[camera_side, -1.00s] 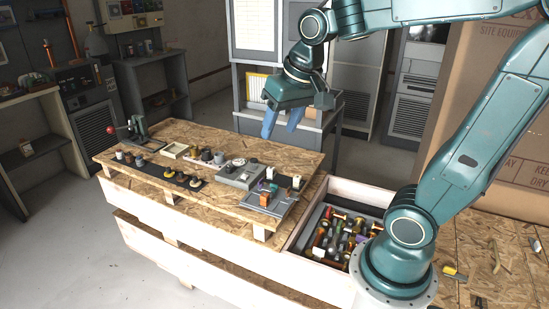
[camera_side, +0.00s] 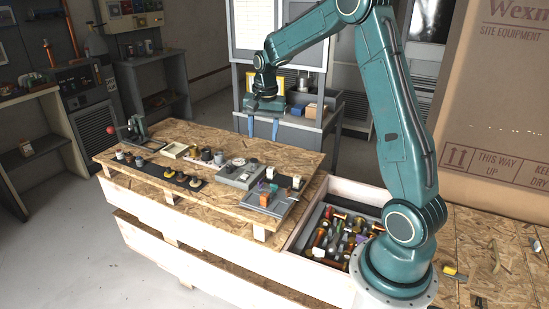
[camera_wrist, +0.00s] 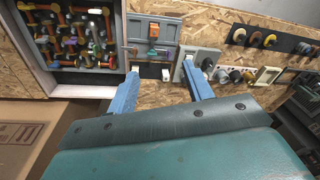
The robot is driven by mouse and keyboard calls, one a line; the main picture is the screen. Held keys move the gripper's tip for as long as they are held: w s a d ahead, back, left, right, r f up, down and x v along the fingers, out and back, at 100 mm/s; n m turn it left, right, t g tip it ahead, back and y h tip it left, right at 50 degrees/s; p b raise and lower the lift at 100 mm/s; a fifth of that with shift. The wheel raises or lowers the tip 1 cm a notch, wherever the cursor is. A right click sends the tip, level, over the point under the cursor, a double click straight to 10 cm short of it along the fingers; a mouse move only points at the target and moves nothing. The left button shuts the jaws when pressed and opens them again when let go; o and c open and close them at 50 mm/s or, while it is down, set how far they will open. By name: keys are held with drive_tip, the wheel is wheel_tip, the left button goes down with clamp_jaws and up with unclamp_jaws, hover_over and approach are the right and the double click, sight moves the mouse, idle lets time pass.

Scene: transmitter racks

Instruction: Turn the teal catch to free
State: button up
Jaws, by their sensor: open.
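A grey panel (camera_side: 283,208) lies at the right end of the chipboard bench top. It carries an orange block (camera_side: 264,199) and a small teal-green part (camera_side: 273,187), seemingly the teal catch; its setting is too small to tell. In the wrist view the panel (camera_wrist: 132,28) is at top centre, with the orange block (camera_wrist: 153,30) and the small greenish part (camera_wrist: 152,52) on it. My gripper (camera_side: 263,128) is open and empty, above the far side of the bench. In the wrist view its blue fingers (camera_wrist: 160,72) reach toward the panel's near edge, spread apart.
Two white blocks (camera_wrist: 165,74) stand beside the panel. A grey box with a dial (camera_side: 238,174) and rows of knobs (camera_side: 180,178) are left of it. A bin of coloured fittings (camera_side: 340,238) is to the right. Bare chipboard (camera_side: 290,160) lies behind the panel.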

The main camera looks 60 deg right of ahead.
sight(272, 191)
drive_tip(key=w+d+f+m+g, duration=0.1)
drive_tip(key=d+f+m, duration=0.3)
drive_tip(key=d+f, duration=0.5)
drive_tip(key=shift+f+y, duration=0.3)
drive_tip(key=shift+f, duration=0.65)
drive_tip(key=shift+f, duration=0.1)
wheel_tip(272, 191, down, 14)
drive_tip(key=shift+r, duration=0.25)
drive_tip(key=c, duration=1)
